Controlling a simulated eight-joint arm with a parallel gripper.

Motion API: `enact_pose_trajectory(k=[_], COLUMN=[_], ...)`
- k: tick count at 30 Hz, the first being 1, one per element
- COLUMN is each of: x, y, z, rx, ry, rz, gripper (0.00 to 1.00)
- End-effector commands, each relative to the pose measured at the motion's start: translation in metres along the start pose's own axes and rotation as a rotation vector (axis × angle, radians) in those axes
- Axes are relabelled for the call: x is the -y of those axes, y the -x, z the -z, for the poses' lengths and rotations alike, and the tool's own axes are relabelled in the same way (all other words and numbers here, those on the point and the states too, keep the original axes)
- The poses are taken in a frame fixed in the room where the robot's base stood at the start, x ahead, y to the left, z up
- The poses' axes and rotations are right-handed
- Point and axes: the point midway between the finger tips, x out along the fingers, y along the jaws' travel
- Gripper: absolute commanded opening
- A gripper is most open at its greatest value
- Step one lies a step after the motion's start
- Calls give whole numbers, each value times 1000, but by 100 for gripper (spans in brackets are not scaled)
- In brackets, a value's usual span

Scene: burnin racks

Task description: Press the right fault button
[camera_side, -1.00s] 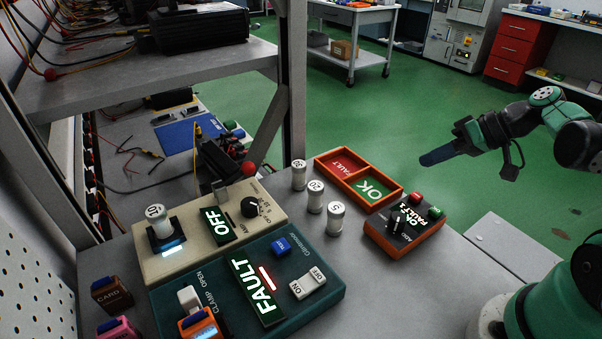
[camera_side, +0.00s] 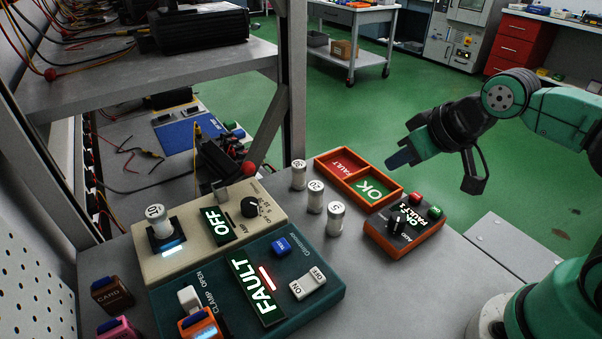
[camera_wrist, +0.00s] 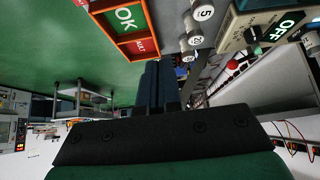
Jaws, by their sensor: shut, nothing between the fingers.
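An orange box (camera_side: 405,245) with a black top stands on the right of the bench. The buttons' own labels are too small to read. My gripper (camera_side: 398,160) is shut and empty. It is in the air behind and above the orange box, near the OK end of the sorting tray, apart from both. In the wrist view my shut fingers (camera_wrist: 157,88) show, but the orange box does not.
An orange tray (camera_side: 342,178) with FAULT and OK compartments lies behind the box. Several white numbered cylinders (camera_side: 336,219) stand left of it. A teal unit (camera_side: 335,290) showing FAULT and a beige unit (camera_side: 170,265) showing OFF lie farther left. Bench is bare in front of the box.

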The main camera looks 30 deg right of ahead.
Motion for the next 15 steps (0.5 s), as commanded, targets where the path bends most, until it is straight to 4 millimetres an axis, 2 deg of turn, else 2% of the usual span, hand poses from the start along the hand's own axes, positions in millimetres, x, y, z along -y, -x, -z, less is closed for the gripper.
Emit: enact_pose_trajectory(k=[9, 11, 15], x=[-4, -8, -27], y=[1, 2, 9], z=[2, 4, 14], rx=[21, 52, 172], ry=[-51, -125, -442], rz=[-7, -19, -82], gripper=[0, 0, 0])
